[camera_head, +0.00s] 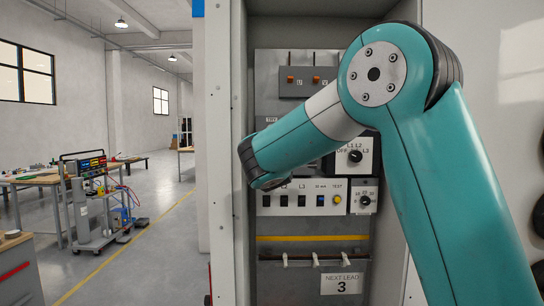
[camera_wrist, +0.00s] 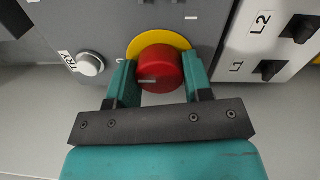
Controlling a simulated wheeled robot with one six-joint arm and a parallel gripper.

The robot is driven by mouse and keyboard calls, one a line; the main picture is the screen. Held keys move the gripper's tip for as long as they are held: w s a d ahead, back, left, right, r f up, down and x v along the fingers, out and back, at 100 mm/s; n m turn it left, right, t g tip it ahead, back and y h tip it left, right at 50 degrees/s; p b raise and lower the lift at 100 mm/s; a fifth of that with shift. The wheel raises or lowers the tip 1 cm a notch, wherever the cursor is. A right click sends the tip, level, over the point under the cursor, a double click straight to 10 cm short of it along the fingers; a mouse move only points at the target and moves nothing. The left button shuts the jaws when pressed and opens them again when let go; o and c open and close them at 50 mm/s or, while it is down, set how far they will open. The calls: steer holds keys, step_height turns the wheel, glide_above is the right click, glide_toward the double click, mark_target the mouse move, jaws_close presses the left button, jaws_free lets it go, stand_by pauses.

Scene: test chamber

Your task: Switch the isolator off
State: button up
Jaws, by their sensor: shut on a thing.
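The isolator is a red rotary knob (camera_wrist: 163,62) on a yellow round plate (camera_wrist: 146,43), set in a grey panel in the wrist view. A short white mark on the knob's face points left in that view. My gripper (camera_wrist: 159,70) has one teal finger on each side of the knob and is shut on it. In the head view my teal arm reaches into the open cabinet and hides the isolator and the gripper.
A silver button (camera_wrist: 90,64) labelled TRY sits left of the knob in the wrist view. A white switch panel (camera_wrist: 262,48) with black switches L1 and L2 is close on the right. The cabinet's left wall (camera_head: 236,230) stands near my arm.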

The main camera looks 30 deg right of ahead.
stand_by(0.4)
steer(key=o, duration=0.9)
steer(key=shift+o, duration=0.2)
steer(key=b+v, duration=0.7)
steer(key=v, duration=1)
steer(key=shift+s, duration=0.2)
steer(key=shift+a+f, duration=0.1)
